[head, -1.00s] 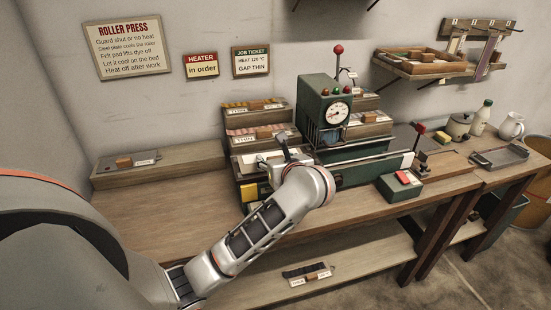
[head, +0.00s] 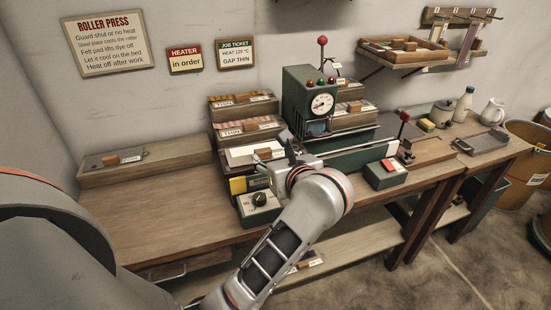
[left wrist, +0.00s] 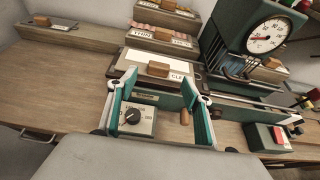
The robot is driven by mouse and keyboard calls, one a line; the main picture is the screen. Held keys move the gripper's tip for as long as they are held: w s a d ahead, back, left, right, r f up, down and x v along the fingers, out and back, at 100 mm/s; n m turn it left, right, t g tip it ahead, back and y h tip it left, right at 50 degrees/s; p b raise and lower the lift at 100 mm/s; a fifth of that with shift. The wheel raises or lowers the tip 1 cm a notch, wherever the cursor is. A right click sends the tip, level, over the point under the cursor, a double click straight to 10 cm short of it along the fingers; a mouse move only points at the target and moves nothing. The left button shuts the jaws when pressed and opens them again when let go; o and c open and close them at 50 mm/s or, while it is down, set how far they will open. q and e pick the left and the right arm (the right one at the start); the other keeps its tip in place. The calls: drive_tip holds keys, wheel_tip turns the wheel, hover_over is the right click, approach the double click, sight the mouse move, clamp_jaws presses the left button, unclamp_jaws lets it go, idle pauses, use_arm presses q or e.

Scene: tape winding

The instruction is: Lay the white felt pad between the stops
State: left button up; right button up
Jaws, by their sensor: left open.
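A white pad with a wooden block grip (left wrist: 133,62) lies on the front step left of the press, and a label starting "CLE" is on its edge. It also shows in the head view (head: 238,157), partly hidden by my left gripper. I take it to be the white felt pad. My left gripper (head: 272,153) is open and empty close to the pad. In the left wrist view its two teal fingers (left wrist: 160,85) stand apart at the pad's near side; I cannot tell if they touch it. The stops cannot be made out clearly. My right gripper is not in view.
The green roller press (head: 305,90) with a dial stands right behind the gripper. A control box with a black knob (head: 259,199) is below the pad. A box with a red button (head: 385,174) is to the right. The bench's left part (head: 150,210) is clear.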

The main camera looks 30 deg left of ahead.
use_arm(q)
drive_tip(key=s+a+r+m+t+y, duration=0.4)
drive_tip(key=s+r+m+y, duration=0.1)
drive_tip(key=r+m+y, duration=0.25)
drive_tip(key=d+f+m+t+h, duration=0.6)
drive_tip(key=m+h, duration=0.3)
drive_tip(key=m, duration=0.6)
drive_tip(key=d+f+m+t+h, duration=0.5)
drive_tip(key=d+m+h, duration=0.45)
drive_tip(key=m, duration=0.55)
wheel_tip(320, 180, down, 14)
drive_tip(key=s+d+m+g+h, duration=0.2)
drive_tip(key=s+m+g+h, duration=0.15)
drive_tip(key=m+g, duration=0.35)
drive_tip(key=s+a+f+m+g, duration=0.2)
drive_tip(key=s+f, duration=0.3)
drive_tip(key=f, duration=0.4)
drive_tip(key=s+a+f+m+g+y, duration=0.1)
drive_tip(key=s+a+f+m+g, duration=0.1)
drive_tip(key=f, duration=0.6)
drive_tip(key=s+m+g, duration=0.1)
drive_tip(key=s+g, duration=0.1)
drive_tip(key=shift+s+f+m, duration=0.35)
drive_tip(key=shift+s, duration=0.05)
